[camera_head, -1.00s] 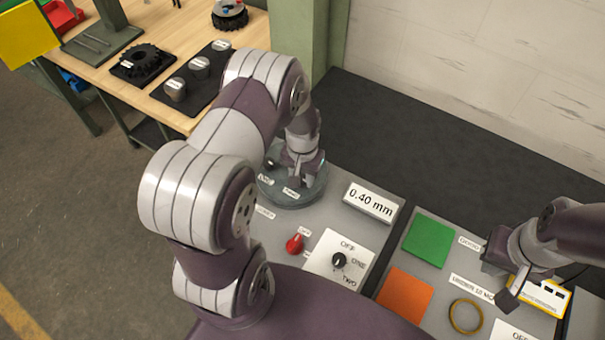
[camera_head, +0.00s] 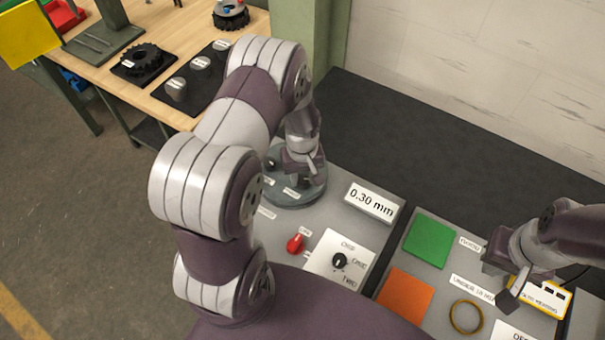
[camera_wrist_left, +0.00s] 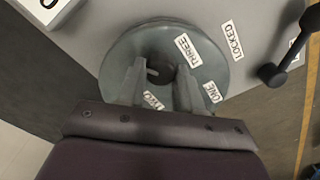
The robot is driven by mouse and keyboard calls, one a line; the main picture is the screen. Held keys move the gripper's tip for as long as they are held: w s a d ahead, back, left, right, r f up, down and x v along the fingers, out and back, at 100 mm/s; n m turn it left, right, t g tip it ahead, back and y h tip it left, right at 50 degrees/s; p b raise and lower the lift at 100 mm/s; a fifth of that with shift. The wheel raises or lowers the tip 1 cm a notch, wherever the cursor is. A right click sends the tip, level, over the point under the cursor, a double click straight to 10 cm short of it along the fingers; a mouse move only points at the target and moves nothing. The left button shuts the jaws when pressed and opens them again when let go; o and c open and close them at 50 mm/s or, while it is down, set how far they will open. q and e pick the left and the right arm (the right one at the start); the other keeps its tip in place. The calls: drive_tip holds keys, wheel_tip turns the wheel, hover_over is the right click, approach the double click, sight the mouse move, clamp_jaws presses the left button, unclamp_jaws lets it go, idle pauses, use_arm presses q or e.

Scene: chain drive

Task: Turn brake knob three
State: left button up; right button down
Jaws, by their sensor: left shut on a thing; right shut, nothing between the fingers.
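The round grey brake disc (camera_head: 296,200) sits on the grey bench panel. It also shows in the left wrist view (camera_wrist_left: 118,62), with labels reading THREE (camera_wrist_left: 187,50), ONE (camera_wrist_left: 213,92) and TWO (camera_wrist_left: 152,101). My left gripper (camera_head: 303,172) is over the disc, pointing down. In the left wrist view its fingers (camera_wrist_left: 160,85) are shut on a dark knob (camera_wrist_left: 158,70) beside the THREE label; the fingers partly hide it. A display (camera_head: 371,201) reads 0.30 mm. My right gripper (camera_head: 506,296) is shut and empty over the right panel, near a yellow device.
A red knob (camera_head: 295,243) and a black selector knob (camera_head: 339,261) stand in front of the disc. A green pad (camera_head: 429,240), orange pad (camera_head: 405,293) and brass ring (camera_head: 466,317) lie on the right panel. A LOCKED label (camera_wrist_left: 233,40) is beside the disc.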

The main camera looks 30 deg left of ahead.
sight(302, 179)
use_arm(q)
drive_tip(key=shift+r, duration=0.1)
idle(0.4)
drive_tip(key=o, duration=1)
drive_tip(key=shift+o, duration=0.2)
wheel_tip(302, 179, up, 13)
drive_tip(key=b, duration=0.2)
drive_tip(key=shift+b, duration=0.3)
drive_tip(key=shift+f, duration=0.2)
drive_tip(key=s+d+m+t+b, duration=0.1)
drive_tip(key=s+d+m+b, duration=0.1)
drive_tip(key=s+d+m, duration=0.4)
drive_tip(key=s+m, duration=0.2)
drive_tip(key=s, duration=0.2)
drive_tip(key=shift+d+r, duration=0.25)
drive_tip(key=shift+d, duration=0.05)
